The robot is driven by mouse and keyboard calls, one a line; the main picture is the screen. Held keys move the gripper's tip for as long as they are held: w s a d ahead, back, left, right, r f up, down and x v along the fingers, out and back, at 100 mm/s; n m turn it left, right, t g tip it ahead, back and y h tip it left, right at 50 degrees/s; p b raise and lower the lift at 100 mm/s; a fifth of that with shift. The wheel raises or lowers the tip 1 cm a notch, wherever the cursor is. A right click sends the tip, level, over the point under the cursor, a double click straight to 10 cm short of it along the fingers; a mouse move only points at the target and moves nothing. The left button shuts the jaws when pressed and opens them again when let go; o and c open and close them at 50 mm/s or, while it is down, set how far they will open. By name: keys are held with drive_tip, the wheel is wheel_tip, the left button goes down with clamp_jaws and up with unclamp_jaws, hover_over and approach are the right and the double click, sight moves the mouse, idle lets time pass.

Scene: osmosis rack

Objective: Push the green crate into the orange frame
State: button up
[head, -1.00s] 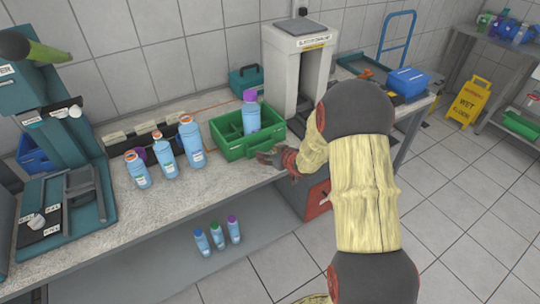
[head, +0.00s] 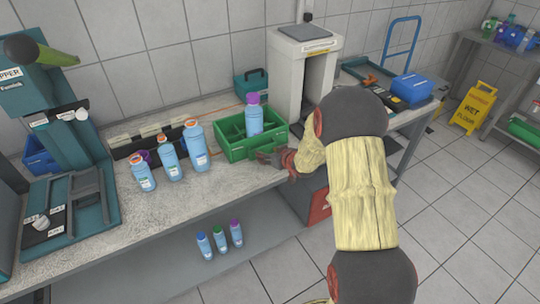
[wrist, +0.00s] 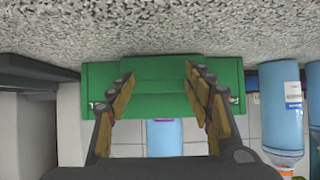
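The green crate (head: 236,153) stands on the grey speckled counter, near its front edge. A blue bottle with a purple cap (head: 254,118) stands upright in it. Thin orange lines (head: 240,104) show on the counter behind the crate; I take them as part of the orange frame, and the rest is hidden. My gripper (head: 268,158) is low at the crate's front right side. In the wrist view my gripper (wrist: 158,82) has its fingers spread, with the crate's green wall (wrist: 160,105) at the fingertips. I cannot tell whether they touch it.
Several blue bottles (head: 196,146) stand left of the crate, close to it. A teal toolbox (head: 250,86) and a pale grey machine (head: 304,75) stand behind. More bottles (head: 220,238) stand on the lower shelf. A blue box (head: 411,88) is on the right counter.

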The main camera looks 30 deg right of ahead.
sight(263, 146)
drive_tip(key=shift+w+p, duration=0.5)
drive_tip(key=shift+w, duration=1.95)
drive_tip(key=shift+w+a+p, duration=0.15)
drive_tip(key=shift+w+p, duration=0.7)
drive_tip(key=shift+w, duration=2.25)
drive_tip(key=shift+w+a+p, duration=0.15)
drive_tip(key=shift+w+p, duration=1.1)
drive_tip(key=shift+w, duration=1.65)
drive_tip(key=shift+r, duration=0.1)
drive_tip(key=p+v, duration=0.2)
drive_tip(key=v, duration=0.5)
drive_tip(key=shift+s+r+p, duration=0.1)
drive_tip(key=shift+s+p, duration=0.2)
drive_tip(key=shift+s, duration=0.25)
